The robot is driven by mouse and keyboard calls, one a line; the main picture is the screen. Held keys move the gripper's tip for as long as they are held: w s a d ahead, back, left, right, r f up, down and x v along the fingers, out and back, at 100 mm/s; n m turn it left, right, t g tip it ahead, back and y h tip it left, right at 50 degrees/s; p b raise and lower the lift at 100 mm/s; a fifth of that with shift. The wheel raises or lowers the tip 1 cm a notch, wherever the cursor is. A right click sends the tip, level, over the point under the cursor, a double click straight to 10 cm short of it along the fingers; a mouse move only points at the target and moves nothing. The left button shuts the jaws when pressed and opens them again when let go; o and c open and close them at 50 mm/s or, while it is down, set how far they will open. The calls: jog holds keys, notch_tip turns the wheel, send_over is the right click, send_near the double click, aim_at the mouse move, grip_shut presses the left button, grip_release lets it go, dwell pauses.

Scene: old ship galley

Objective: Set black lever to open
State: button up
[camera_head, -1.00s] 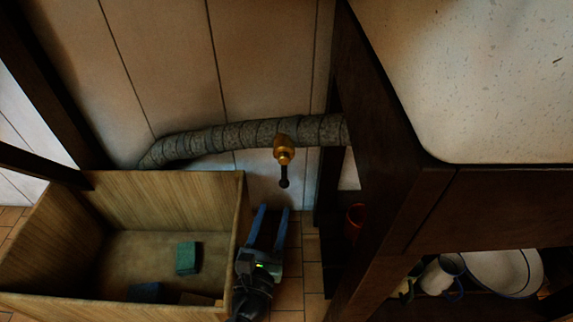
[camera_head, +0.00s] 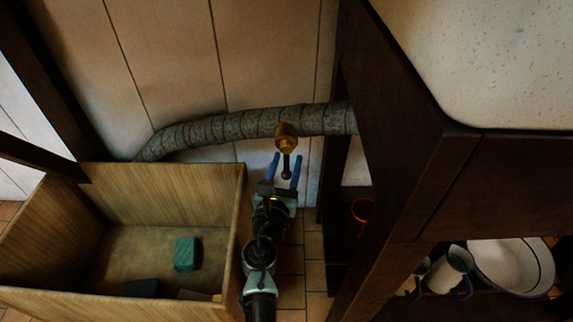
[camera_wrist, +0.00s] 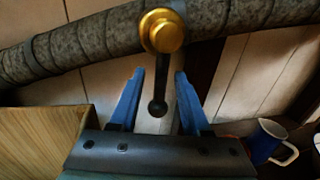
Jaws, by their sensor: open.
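The black lever (camera_head: 286,166) hangs down from a brass valve fitting (camera_head: 287,137) on a grey wrapped pipe (camera_head: 225,128) along the wall. It ends in a round black knob. My gripper (camera_head: 286,172) is open, with its two blue fingers pointing up toward the valve. In the wrist view the lever (camera_wrist: 159,85) hangs between the spread fingers of my gripper (camera_wrist: 158,95), with a gap on each side. The brass fitting (camera_wrist: 162,31) is just beyond the fingertips. I cannot tell whether the lever is level in depth with the fingers.
A wooden crate (camera_head: 170,185) with a green block (camera_head: 187,253) inside stands left of my arm. A dark wooden counter (camera_head: 395,130) with a pale top is on the right. On its lower shelf are a mug (camera_head: 448,268) and a basin (camera_head: 515,265). A red cup (camera_head: 362,212) is nearer.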

grip_shut()
dwell(1.4)
